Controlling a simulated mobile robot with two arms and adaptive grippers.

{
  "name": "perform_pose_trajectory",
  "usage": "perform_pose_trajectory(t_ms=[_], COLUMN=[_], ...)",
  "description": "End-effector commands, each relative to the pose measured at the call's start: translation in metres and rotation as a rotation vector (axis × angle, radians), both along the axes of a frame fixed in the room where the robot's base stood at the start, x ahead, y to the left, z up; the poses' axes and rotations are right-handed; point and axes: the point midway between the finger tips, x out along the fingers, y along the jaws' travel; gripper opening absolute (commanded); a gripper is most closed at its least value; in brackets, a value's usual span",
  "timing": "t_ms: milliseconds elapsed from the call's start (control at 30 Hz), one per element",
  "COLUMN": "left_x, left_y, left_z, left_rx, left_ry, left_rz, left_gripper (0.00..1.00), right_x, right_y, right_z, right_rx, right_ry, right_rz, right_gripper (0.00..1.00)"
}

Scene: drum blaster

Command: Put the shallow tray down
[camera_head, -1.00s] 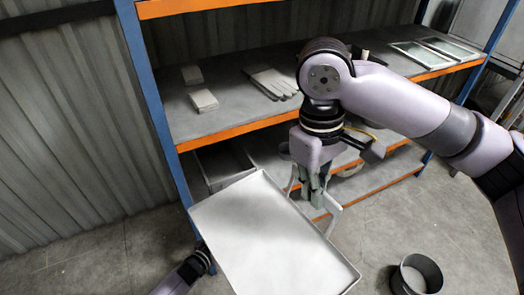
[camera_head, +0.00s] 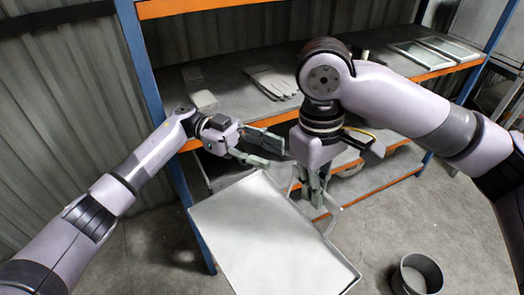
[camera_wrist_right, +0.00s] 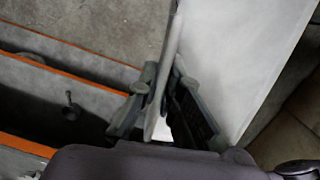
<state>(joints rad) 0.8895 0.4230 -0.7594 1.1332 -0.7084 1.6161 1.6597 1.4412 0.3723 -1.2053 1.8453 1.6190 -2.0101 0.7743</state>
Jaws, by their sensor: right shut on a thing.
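The shallow tray (camera_head: 270,240) is a pale, flat rectangle with a low rim, in the middle front of the head view. It hangs in front of the shelf unit and also shows in the right wrist view (camera_wrist_right: 240,55). My right gripper (camera_head: 314,196) points down at the tray's far right edge.
The shelf unit has blue posts and orange beams (camera_head: 245,134). A dark round bucket (camera_head: 417,274) stands on the concrete floor at the lower right.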

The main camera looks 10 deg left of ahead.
Motion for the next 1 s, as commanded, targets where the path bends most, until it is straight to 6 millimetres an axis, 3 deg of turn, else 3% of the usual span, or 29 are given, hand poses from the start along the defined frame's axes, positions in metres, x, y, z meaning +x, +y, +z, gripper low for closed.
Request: perform_pose_trajectory(t_ms=[167,633,1000], left_x=[-0.012,-0.042,-0.045], left_y=[-0.002,-0.056,-0.062], left_z=[0.004,0.004,0.004], left_rx=[0.052,0.049,0.048], left_ry=[-0.004,-0.003,-0.004], left_rz=[-0.057,-0.053,-0.052], left_gripper=[0.39,0.39,0.39], right_x=[0.000,0.000,0.000], right_y=[0.000,0.000,0.000], right_z=[0.001,0.001,0.001], right_rx=[0.002,0.002,0.002], right_ry=[-0.001,-0.001,-0.001], right_rz=[0.000,0.001,0.001], right_gripper=[0.00,0.00,0.00])
